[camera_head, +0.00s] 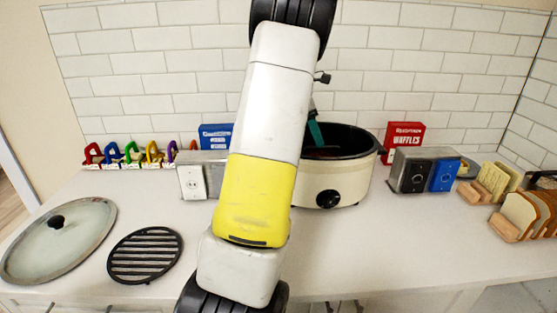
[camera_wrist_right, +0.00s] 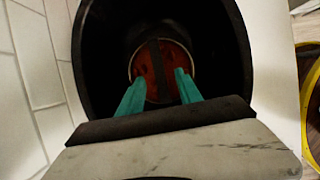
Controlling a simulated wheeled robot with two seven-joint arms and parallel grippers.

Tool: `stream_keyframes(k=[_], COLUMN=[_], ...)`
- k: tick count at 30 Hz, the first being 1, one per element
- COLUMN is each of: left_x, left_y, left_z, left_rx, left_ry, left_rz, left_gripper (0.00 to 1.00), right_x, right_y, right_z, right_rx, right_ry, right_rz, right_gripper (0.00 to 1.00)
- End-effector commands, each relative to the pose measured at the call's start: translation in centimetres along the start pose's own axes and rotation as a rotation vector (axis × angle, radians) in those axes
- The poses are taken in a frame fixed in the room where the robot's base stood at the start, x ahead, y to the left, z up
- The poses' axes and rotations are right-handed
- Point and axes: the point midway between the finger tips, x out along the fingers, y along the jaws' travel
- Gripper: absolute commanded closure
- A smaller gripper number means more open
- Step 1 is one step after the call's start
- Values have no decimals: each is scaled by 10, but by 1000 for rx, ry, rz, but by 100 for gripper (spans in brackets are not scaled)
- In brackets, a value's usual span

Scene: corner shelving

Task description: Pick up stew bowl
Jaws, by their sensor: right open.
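The stew bowl (camera_wrist_right: 175,58) looks like a small round bowl with a pale rim and reddish contents, crossed by a dark strip. It lies deep inside the dark-lined cream cooker (camera_head: 330,190); in the head view my arm and the cooker wall hide most of it. My right gripper (camera_wrist_right: 157,88) has two teal fingers, apart and empty, pointing down into the cooker toward the bowl. In the wrist view the fingertips overlap the bowl's near edge on either side; I cannot tell whether they touch it. My left gripper is not in view.
A glass lid (camera_head: 85,240) and a black round grate (camera_head: 145,256) lie at left. The tiled wall is close behind. The front counter right of my arm is clear.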

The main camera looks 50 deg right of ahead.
Motion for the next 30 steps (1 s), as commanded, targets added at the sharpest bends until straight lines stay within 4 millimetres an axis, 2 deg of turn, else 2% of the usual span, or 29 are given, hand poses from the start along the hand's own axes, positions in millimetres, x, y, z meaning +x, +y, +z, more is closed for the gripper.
stream_keyframes(k=[5, 12, 19, 20, 26, 30], left_x=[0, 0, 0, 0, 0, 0], left_y=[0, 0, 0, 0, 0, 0], left_z=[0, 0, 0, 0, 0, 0], left_rx=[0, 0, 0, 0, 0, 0], left_ry=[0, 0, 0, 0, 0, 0], left_rz=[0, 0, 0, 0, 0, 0], left_gripper=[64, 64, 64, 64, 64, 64], right_x=[16, 51, 54, 54, 54, 54], right_y=[0, 0, 1, 1, 1, 1], right_z=[1, 3, 2, 2, 2, 3], right_rx=[1, 1, 1, 1, 1, 1], right_ry=[1, 2, 1, 1, 1, 1], right_rz=[0, 0, 3, 3, 3, 3], right_gripper=[58, 58, 58, 60, 99, 100])
